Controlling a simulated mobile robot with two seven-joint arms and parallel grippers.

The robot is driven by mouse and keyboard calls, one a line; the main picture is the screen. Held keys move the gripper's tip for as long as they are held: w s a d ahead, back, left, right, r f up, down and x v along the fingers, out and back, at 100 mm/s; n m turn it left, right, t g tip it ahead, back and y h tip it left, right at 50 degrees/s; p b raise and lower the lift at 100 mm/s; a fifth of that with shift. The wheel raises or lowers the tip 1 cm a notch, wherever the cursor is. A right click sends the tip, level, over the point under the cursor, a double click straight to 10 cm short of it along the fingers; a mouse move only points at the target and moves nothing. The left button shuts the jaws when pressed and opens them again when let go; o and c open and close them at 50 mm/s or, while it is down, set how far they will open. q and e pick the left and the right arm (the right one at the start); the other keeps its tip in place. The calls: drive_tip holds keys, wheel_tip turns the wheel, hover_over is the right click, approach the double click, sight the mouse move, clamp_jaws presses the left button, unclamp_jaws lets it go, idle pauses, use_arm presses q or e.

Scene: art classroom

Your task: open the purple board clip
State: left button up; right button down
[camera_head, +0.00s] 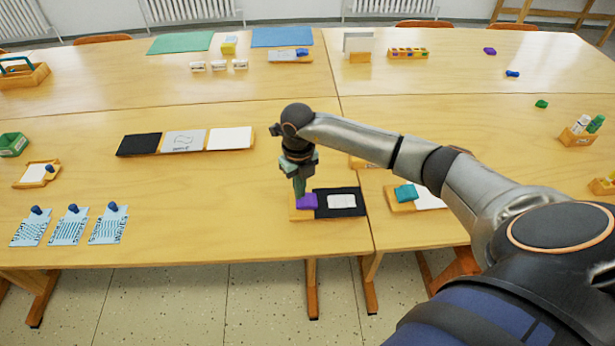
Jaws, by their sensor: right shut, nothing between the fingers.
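The purple board clip (307,201) sits at the left part of a small wooden board (301,215) near the table's front edge. A black sheet with a white card (341,201) lies on the board, to the right of the clip. My right gripper (299,195) points down from above, its fingertips at the left side of the purple clip. The fingers are shut with nothing between them. Whether they touch the clip, and whether the clip is open, I cannot tell. My left gripper is not in view.
A board with a teal clip (406,193) lies to the right. Three blue-knobbed cards (109,224) lie at the front left. A strip of black, grey and white panels (185,141) lies behind them. The table between these cards and the purple clip is clear.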

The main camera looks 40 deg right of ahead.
drive_tip(key=shift+f+b, duration=0.8)
drive_tip(key=shift+f, duration=0.2)
idle(0.4)
drive_tip(key=shift+r, duration=0.1)
drive_tip(key=shift+r+p, duration=2.8)
drive_tip(key=shift+r, duration=0.7)
